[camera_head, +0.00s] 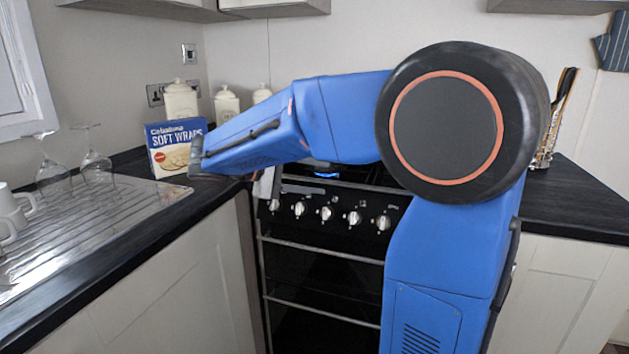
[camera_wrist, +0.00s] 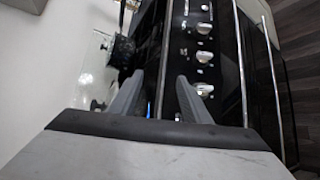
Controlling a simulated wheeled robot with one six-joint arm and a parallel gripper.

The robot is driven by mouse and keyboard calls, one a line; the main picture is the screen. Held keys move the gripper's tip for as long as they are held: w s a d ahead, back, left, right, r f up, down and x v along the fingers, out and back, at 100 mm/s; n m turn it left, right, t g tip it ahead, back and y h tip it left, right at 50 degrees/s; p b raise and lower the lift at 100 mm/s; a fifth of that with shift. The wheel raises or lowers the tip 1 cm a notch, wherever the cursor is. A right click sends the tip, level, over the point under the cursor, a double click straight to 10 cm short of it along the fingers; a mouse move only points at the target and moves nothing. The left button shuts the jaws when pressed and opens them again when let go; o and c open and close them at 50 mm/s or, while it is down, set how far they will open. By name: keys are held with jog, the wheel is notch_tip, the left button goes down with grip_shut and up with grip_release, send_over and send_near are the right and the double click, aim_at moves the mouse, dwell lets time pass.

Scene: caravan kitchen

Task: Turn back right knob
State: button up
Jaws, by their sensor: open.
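The black cooker (camera_head: 330,255) has a row of several silver knobs along its front panel, and the rightmost knob in the head view (camera_head: 383,222) is partly beside my arm. Labels are too small to tell which knob is back right. In the wrist view, several knobs run up the panel, such as one near the right finger (camera_wrist: 204,89) and one higher up (camera_wrist: 204,56). My gripper (camera_wrist: 160,100) is open and empty, its fingers pointing along the cooker's front edge. The right finger is close to the nearest knob; contact cannot be told. My arm hides much of the hob.
A soft wraps box (camera_head: 177,147) stands on the left counter behind the draining board (camera_head: 85,225), which holds glasses and mugs. White canisters (camera_head: 181,102) stand at the back. A rail (camera_head: 315,244) runs across the cooker below the knobs. The right counter (camera_head: 575,205) has bare room.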

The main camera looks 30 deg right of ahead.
jog(key=m+t+y, duration=0.4)
jog(key=m+y, duration=0.6)
jog(key=m, duration=0.1)
send_near(323, 209)
jog(key=x, duration=0.8)
jog(key=shift+w+d+f, duration=0.15)
jog(key=shift+w+d, duration=0.05)
jog(key=shift+d, duration=0.15)
jog(key=shift+c, duration=0.3)
jog(key=c, duration=1)
